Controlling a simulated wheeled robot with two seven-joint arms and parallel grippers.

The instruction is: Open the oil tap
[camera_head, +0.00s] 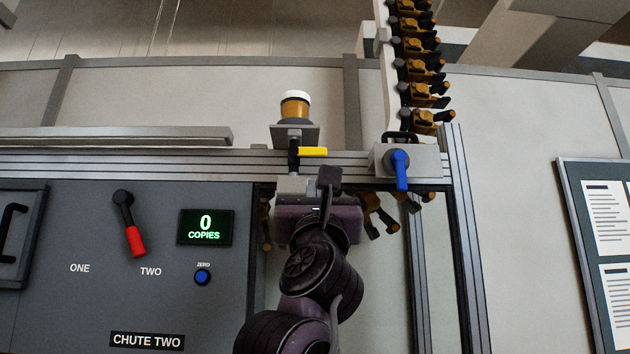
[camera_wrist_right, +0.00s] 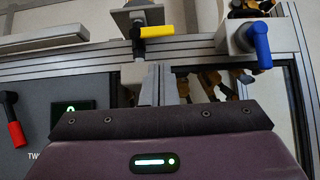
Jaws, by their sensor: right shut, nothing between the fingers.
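The oil tap's yellow lever (camera_head: 312,151) points right, level, on a dark valve body (camera_head: 293,153) below an amber oil cup (camera_head: 295,106) with a white cap. The yellow lever also shows at the top of the right wrist view (camera_wrist_right: 157,31). My right gripper (camera_head: 328,178) is just below the lever and slightly to its right in the head view. Its fingers (camera_wrist_right: 164,82) are shut and empty, pointing up toward the rail below the lever. I see a gap between fingertips and lever in the wrist view. My left gripper is not in view.
A blue lever (camera_head: 400,170) hangs down on a grey box right of the tap. A light grey block (camera_head: 292,186) sits under the valve. A red-handled lever (camera_head: 134,235) and a counter display (camera_head: 206,227) are on the left panel. Orange-and-black grippers (camera_head: 421,70) hang on the conveyor.

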